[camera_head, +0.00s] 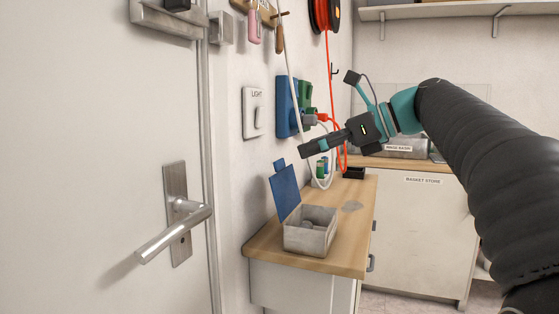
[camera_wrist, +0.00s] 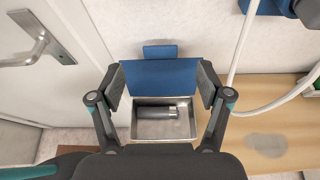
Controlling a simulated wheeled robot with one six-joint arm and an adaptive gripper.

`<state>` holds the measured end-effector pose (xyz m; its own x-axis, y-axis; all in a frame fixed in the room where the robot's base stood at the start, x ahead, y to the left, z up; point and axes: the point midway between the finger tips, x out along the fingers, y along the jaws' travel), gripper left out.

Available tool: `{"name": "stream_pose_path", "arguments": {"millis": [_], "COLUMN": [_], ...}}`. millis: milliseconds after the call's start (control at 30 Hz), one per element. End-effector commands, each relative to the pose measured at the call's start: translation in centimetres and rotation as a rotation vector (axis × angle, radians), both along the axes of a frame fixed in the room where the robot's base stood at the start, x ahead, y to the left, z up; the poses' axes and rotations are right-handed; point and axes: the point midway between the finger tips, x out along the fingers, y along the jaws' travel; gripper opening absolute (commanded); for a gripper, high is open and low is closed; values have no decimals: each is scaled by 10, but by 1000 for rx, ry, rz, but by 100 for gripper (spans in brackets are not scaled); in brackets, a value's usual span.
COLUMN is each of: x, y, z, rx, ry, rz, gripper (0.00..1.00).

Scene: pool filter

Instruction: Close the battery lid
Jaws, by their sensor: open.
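A grey box (camera_head: 308,241) sits on the wooden worktop beside the door. Its blue lid (camera_head: 285,192) stands open and upright at the back edge, with a small tab on top. In the wrist view the lid (camera_wrist: 160,78) faces me above the open box (camera_wrist: 143,131). A grey cylinder, seemingly the battery (camera_wrist: 158,113), lies inside. My gripper (camera_head: 308,150) hangs in the air above and a little right of the lid. In the wrist view my gripper (camera_wrist: 162,84) is open and empty, its fingers showing on either side of the lid. I cannot tell any contact.
The door with its metal handle (camera_head: 178,222) is at the left. The wooden worktop (camera_head: 345,215) is mostly clear right of the box, with a grey patch on it. A blue wall panel (camera_head: 286,105), sockets and hanging cables are behind.

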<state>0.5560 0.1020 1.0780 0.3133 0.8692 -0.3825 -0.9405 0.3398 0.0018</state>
Motion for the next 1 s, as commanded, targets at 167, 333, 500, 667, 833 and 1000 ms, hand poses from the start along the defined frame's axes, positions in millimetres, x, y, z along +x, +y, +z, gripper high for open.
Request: {"name": "stream_pose_path", "arguments": {"millis": [167, 333, 500, 667, 833, 1000], "x": [10, 19, 24, 25, 25, 25], "y": [30, 52, 65, 69, 69, 69], "z": [-15, -24, -29, -31, -31, -31], "rx": [0, -1, 0, -1, -1, -1], "ry": [1, 0, -1, -2, -2, -2], "rz": [3, 1, -1, -1, -2, -1], "gripper": [77, 77, 77, 77, 77, 47]}}
